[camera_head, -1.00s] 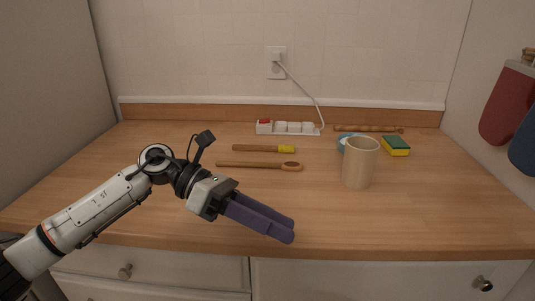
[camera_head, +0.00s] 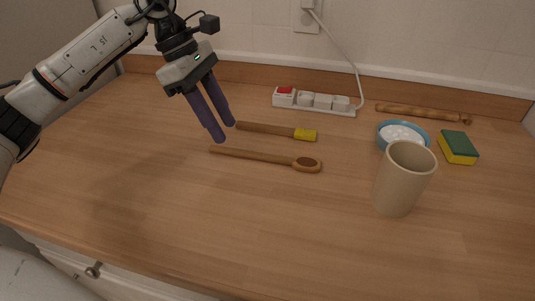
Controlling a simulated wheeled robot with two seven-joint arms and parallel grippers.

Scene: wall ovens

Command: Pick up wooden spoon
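The wooden spoon (camera_head: 262,157) lies flat on the wooden counter, its handle end to the left and its bowl to the right. My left gripper (camera_head: 221,133) points down above the counter, near the left end of the spoon's handle. Its two purple fingers are apart with a gap between them, and nothing is held. I cannot tell exactly how high the fingertips are above the spoon. My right gripper is not in view.
A yellow-tipped brush (camera_head: 278,130) lies just behind the spoon. A beige cup (camera_head: 403,180) stands to the right, with a blue bowl (camera_head: 386,133), a sponge (camera_head: 458,148) and a rolling pin (camera_head: 422,113) behind it. A power strip (camera_head: 316,102) lies near the wall. The front counter (camera_head: 230,230) is clear.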

